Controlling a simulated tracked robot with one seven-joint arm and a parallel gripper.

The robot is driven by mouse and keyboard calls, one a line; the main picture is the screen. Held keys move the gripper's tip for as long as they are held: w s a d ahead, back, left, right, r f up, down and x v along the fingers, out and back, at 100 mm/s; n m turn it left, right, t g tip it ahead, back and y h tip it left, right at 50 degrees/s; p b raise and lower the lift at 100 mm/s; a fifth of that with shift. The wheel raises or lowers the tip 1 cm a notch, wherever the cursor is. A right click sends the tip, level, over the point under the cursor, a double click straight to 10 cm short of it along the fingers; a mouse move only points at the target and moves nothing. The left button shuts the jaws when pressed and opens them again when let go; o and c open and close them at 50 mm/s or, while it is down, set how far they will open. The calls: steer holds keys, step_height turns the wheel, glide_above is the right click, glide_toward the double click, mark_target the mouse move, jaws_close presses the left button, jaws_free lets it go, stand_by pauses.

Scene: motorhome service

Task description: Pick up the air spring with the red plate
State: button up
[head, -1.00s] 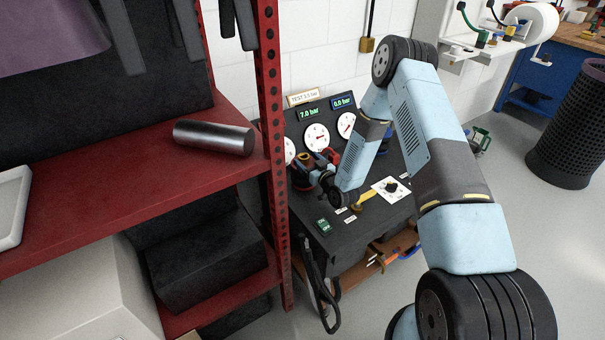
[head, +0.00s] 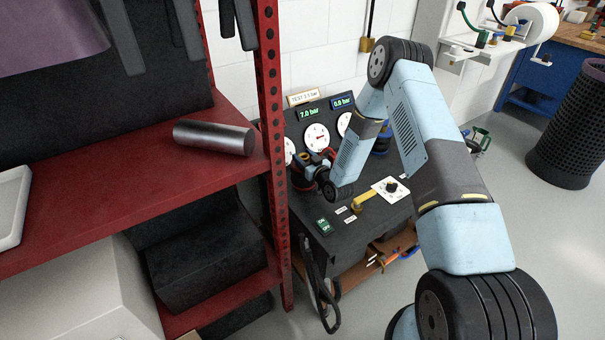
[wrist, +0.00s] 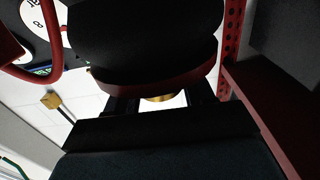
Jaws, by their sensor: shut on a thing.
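The air spring with the red plate fills the top middle of the wrist view as a black rubber bellows (wrist: 145,35) with a dark red plate (wrist: 190,82) at its near end. My gripper (wrist: 160,100) is shut on it, with one finger on each side below the plate. A brass-coloured fitting (wrist: 158,98) shows between the fingers. In the head view my gripper (head: 308,167) is small, in front of the gauges at the left of the test bench (head: 335,225). The air spring is hard to make out there, and I cannot tell its clearance from the bench.
A red shelf (head: 130,195) and its perforated post (head: 271,120) stand close left of my gripper. A metal cylinder (head: 214,137) lies on the shelf. A red hoop (wrist: 45,60) is near the air spring. The bench has a yellow lever (head: 365,199) and a white dial plate (head: 391,189).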

jaws_close()
steer(key=shift+a+r, duration=0.1)
steer(key=shift+r, duration=0.05)
stand_by(0.4)
